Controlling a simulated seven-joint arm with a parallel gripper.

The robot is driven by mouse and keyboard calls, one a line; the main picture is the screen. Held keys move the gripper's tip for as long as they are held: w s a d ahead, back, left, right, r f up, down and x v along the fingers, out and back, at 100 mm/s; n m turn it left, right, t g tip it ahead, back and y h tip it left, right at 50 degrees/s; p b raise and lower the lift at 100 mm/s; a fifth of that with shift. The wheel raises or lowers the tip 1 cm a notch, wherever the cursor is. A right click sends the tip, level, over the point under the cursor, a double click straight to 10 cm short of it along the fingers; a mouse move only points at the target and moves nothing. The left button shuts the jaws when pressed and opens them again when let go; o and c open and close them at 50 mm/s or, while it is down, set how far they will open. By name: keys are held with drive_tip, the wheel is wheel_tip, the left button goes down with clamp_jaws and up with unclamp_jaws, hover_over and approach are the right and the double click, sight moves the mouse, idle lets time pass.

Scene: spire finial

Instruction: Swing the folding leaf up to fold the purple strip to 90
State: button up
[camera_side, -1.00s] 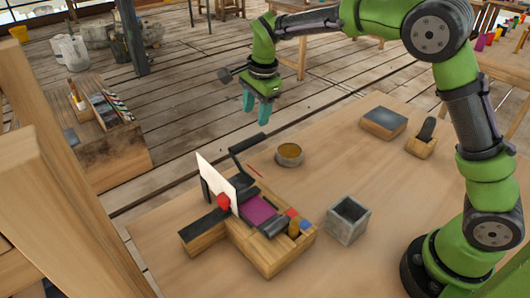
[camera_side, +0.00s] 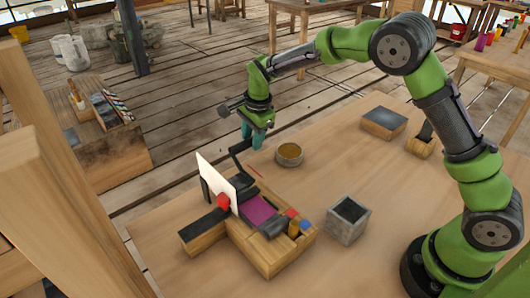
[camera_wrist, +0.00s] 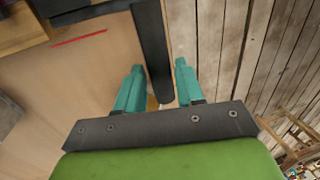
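The purple strip (camera_side: 258,209) lies flat on the wooden bending fixture (camera_side: 262,252) in the side view. Behind it a black arm, seemingly the folding leaf's handle (camera_side: 239,156), sticks up toward my gripper. My gripper (camera_side: 254,145) is above the handle's far end, fingers pointing down. In the wrist view my gripper (camera_wrist: 160,68) is open, and the black handle (camera_wrist: 153,45) runs between its two teal fingers with gaps on both sides. Whether the fingertips are level with the handle I cannot tell. The strip is not clearly visible in the wrist view.
A white upright panel (camera_side: 216,182) and a red knob (camera_side: 223,202) stand at the fixture's left. A round bowl (camera_side: 289,154) is close right of my gripper. A grey open box (camera_side: 348,219) stands right of the fixture. The table's right middle is clear.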

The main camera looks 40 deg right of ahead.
clamp_jaws()
drive_tip(key=shift+r, duration=0.1)
